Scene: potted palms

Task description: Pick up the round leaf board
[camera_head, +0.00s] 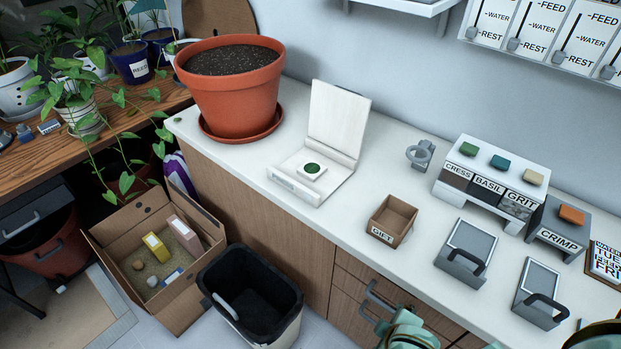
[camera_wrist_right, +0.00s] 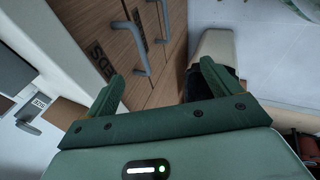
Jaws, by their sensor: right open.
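A small white square piece with a round dark green patch (camera_head: 312,169) lies on the base of a white hinged stand (camera_head: 338,130). I take it for the round leaf board. The stand is open, its lid upright at the back. My right gripper (camera_wrist_right: 160,85) is open and empty in the right wrist view, in front of the wooden drawers (camera_wrist_right: 135,50) and away from the board. Mint-green parts of my body show at the bottom edge of the head view. I do not see my left gripper.
A terracotta pot (camera_head: 231,90) stands left of the stand. A black bin (camera_head: 250,290) and an open carton (camera_head: 130,255) stand below the counter.

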